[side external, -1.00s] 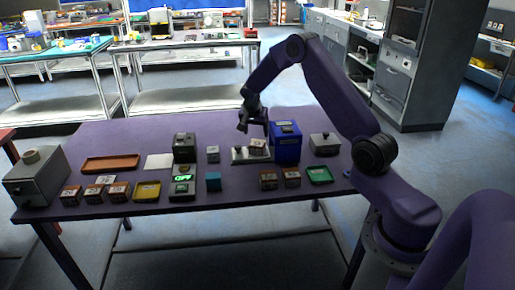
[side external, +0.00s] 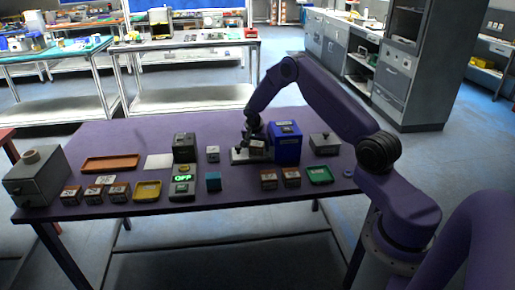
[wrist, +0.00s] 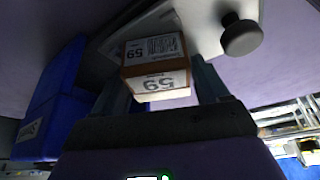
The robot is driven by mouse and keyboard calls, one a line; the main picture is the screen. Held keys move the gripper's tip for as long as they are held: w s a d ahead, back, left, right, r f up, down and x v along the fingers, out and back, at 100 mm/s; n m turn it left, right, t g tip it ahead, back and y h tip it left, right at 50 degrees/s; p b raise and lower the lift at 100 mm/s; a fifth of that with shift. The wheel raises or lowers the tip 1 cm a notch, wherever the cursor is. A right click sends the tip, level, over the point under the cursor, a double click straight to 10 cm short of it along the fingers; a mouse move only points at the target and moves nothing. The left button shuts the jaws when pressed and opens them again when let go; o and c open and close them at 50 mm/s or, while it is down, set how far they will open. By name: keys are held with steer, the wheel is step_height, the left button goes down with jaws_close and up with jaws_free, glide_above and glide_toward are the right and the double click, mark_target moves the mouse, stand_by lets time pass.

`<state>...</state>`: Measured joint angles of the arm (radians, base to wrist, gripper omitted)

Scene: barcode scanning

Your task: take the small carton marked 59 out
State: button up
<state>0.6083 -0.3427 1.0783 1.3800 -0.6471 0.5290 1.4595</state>
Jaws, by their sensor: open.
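The small carton marked 59 (wrist: 155,64) is brown-sided with white label faces and a barcode. It rests at the pale plate (wrist: 204,28), which has a dark round knob. In the side view the carton (side external: 257,146) is partly hidden by my gripper (side external: 253,137), which is low over the plate. In the wrist view my gripper (wrist: 162,88) is open, with one finger on each side of the carton. Whether the fingers touch it I cannot tell.
A blue box (side external: 286,143) stands close to the right of the plate, and shows at the left in the wrist view (wrist: 50,105). A grey lidded box (side external: 325,144) is further right.

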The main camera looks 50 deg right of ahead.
steer(key=shift+c, duration=0.3)
steer(key=c, duration=0.9)
steer(key=shift+o, duration=0.2)
steer(key=shift+r, duration=0.15)
